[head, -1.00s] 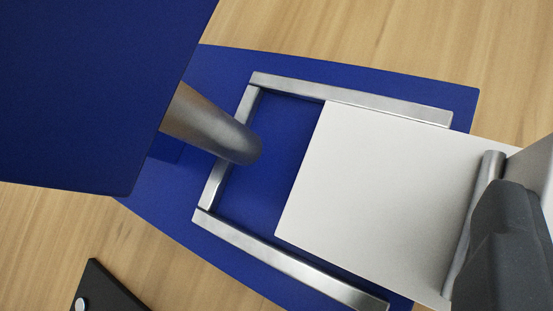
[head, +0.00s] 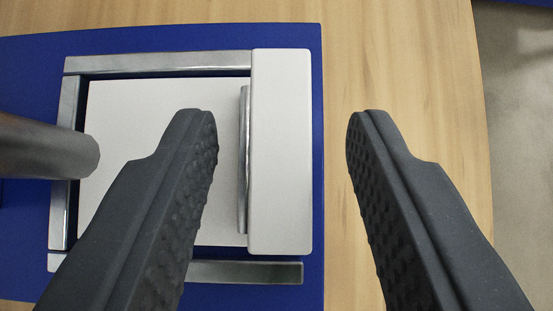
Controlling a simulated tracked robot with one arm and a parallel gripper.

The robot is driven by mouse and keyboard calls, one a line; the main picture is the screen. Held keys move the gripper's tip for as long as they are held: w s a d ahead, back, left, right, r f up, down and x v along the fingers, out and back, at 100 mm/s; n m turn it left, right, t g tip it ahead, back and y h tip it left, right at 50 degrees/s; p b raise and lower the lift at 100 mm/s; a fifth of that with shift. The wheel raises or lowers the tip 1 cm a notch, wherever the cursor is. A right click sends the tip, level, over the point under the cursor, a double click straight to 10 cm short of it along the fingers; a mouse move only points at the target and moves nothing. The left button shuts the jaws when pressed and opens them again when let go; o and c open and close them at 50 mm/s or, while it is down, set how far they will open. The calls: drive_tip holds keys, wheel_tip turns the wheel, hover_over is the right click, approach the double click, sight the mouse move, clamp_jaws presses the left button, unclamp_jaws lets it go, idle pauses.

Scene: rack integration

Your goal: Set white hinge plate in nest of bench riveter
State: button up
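The white hinge plate (head: 125,140) lies inside the metal-railed nest (head: 160,64) on the blue base of the bench riveter (head: 25,60). Its far-left edge is close to the nest's left rail. The plate's hinge barrel (head: 243,160) and raised white leaf (head: 281,150) are at the nest's open right side. My gripper (head: 281,125) is open, with one dark finger over the plate and the other over the wooden bench to the right. Nothing is held between the fingers. The left finger hides part of the plate and the lower rail.
The riveter's round steel ram (head: 45,148) comes in from the left, its end near the plate's left edge. Bare wooden bench top (head: 420,70) lies to the right, with its edge and grey floor (head: 520,120) beyond.

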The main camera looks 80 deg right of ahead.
drive_tip(key=v, duration=1.2)
drive_tip(key=shift+b, duration=0.45)
drive_tip(key=shift+r, duration=0.1)
drive_tip(key=shift+w, duration=0.1)
